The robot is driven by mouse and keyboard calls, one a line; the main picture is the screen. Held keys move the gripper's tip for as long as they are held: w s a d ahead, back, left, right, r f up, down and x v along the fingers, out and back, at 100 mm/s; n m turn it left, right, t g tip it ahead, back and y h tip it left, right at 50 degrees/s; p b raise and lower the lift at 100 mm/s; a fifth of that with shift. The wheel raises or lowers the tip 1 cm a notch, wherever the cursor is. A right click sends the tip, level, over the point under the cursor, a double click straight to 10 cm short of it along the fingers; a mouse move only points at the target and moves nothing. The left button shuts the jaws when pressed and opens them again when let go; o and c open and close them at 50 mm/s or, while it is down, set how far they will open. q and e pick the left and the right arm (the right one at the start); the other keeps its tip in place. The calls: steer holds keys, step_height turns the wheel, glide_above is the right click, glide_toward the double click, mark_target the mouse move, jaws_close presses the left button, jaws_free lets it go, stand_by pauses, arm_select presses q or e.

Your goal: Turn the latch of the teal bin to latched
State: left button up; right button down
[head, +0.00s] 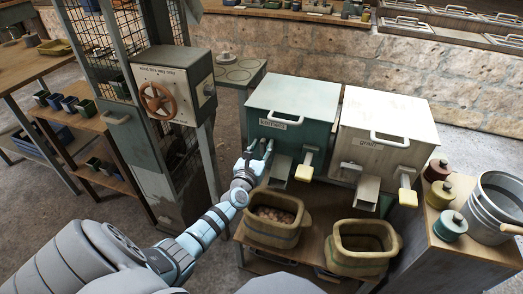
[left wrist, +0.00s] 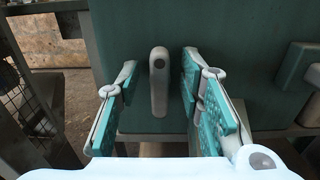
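The teal bin (head: 293,97) stands on a wooden bench beside a white bin, with a white bar handle (head: 286,123) and a small label on its front. In the left wrist view its latch (left wrist: 158,88) is a pale grey bar with a dark round pivot at the top, hanging upright against the teal front. My left gripper (head: 258,160) is at the lower left of the bin's front. In the left wrist view its teal-padded fingers (left wrist: 160,72) are open, one on each side of the latch, with gaps showing. In the head view the latch cannot be made out behind the fingers. My right gripper is not in view.
The white bin (head: 385,125) stands to the right. A chute and a yellow-ended lever (head: 308,158) project from the teal bin's front, right of my gripper. Below are a yellow tub of round brown things (head: 270,238) and an empty one (head: 362,262). A grey cabinet (head: 172,82) stands left.

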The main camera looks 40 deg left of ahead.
arm_select(q)
jaws_close()
